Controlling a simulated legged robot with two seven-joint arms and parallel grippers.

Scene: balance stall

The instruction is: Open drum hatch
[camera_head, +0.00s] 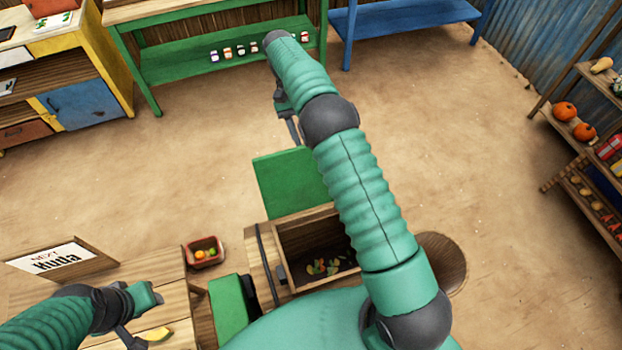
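A wooden box-like body (262,262) stands low in front of me, with an opening through which several coloured scraps (328,267) show inside. A flat green panel (285,183) is at its far side; I cannot tell whether this panel is the drum hatch. My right arm crosses over the box and hides part of the panel and opening. My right gripper (290,118) is beyond the panel, partly hidden by its own arm; nothing is seen in it. My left gripper (140,315) is over the wooden table at lower left, near a yellow piece (158,334). Its finger gap is unclear.
A sign (62,259) stands on the wooden table. A small red bin (204,252) with fruit is left of the box. A round wooden top (443,262) is at its right. Green (180,62) and blue (400,18) benches stand behind. Open floor lies between.

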